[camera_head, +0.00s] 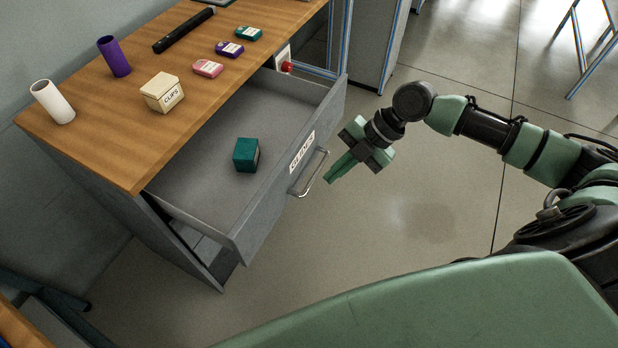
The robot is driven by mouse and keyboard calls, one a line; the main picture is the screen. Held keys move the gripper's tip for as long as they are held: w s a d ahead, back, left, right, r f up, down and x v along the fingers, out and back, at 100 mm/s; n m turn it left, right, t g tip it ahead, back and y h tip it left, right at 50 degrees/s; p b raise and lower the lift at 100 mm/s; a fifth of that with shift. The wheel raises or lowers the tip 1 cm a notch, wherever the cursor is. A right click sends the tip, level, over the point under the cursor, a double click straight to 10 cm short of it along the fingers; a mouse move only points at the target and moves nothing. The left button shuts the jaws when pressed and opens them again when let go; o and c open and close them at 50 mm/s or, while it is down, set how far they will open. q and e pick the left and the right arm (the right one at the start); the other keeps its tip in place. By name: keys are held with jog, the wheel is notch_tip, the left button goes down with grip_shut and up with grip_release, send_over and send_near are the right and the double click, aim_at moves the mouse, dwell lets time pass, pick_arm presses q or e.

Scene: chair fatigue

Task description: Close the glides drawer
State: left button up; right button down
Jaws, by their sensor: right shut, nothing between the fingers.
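The glides drawer (262,200) is grey, with a "GLIDES" label on its front and a metal bar handle (313,174). It stands pulled far out of the wooden-topped cabinet. A dark teal box (246,155) sits inside it, and the rest of its floor looks bare. My right gripper (330,180) is shut and empty. Its fingertips are in front of the drawer, just to the right of the handle; I cannot tell whether they touch it. My left gripper is not in view.
The wooden top (135,150) holds a white cup (52,102), a purple cup (114,57), a "CLIPS" box (162,92), a black bar (184,30) and small pink, purple and green boxes. Open floor (430,220) lies right of the drawer. A grey cabinet (362,40) stands behind.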

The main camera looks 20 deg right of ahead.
jog(key=b, duration=0.5)
send_near(284, 198)
notch_tip(284, 198, down, 4)
jog(key=s, duration=0.3)
jog(key=w+a, duration=0.1)
jog(key=w, duration=0.1)
jog(key=w+a+b, duration=0.1)
jog(key=shift+w+a+r, duration=0.25)
jog(key=shift+a, duration=0.15)
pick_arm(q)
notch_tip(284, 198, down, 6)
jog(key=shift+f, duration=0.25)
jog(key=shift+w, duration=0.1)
